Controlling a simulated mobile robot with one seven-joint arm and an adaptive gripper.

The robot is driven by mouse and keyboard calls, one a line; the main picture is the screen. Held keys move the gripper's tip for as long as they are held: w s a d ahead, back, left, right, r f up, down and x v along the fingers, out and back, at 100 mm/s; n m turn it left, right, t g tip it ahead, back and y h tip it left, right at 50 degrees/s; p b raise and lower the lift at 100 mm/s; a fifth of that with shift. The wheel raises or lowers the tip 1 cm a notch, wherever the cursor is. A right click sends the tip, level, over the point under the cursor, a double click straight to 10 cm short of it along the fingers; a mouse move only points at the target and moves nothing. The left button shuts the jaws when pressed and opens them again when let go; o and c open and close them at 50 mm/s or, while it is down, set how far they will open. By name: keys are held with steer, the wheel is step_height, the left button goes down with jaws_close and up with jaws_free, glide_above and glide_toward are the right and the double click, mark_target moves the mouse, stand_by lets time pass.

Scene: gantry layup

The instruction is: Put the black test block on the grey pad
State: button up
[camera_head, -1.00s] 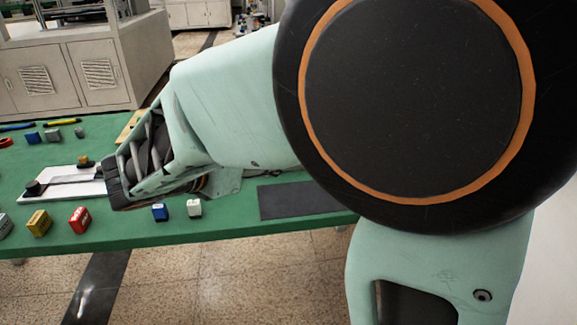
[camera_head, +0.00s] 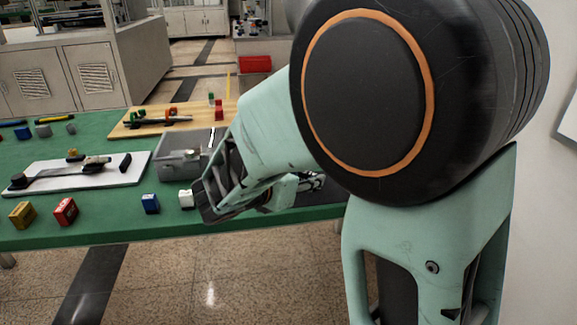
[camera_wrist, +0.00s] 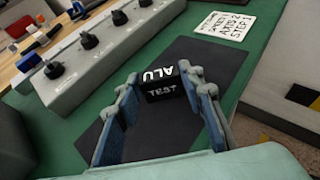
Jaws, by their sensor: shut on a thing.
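The black test block (camera_wrist: 162,84), with white "ALU" and "TEST" lettering, is between the fingers of my gripper (camera_wrist: 160,92) in the wrist view. My gripper is shut on it, with a blue-lined finger on each side. The dark grey pad (camera_wrist: 212,62) lies on the green table below and around the block in this view. I cannot tell whether the block touches the pad or is above it. In the head view my arm covers most of the pad and hides the block.
A grey box with black knobs (camera_wrist: 90,62) stands left of the pad in the wrist view. A printed card (camera_wrist: 227,25) lies beyond it. In the head view a white block (camera_head: 186,199) and a blue block (camera_head: 150,204) stand left of my arm. A white board (camera_head: 85,172) lies farther left.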

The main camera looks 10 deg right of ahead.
steer(key=shift+f, duration=0.35)
steer(key=o, duration=1.2)
steer(key=shift+r, duration=0.2)
steer(key=shift+s+a+r, duration=0.1)
steer(key=shift+r, duration=0.15)
steer(key=p+v, duration=0.3)
steer(key=v, duration=0.8)
steer(key=shift+s+a, duration=0.25)
steer(key=shift+s, duration=0.05)
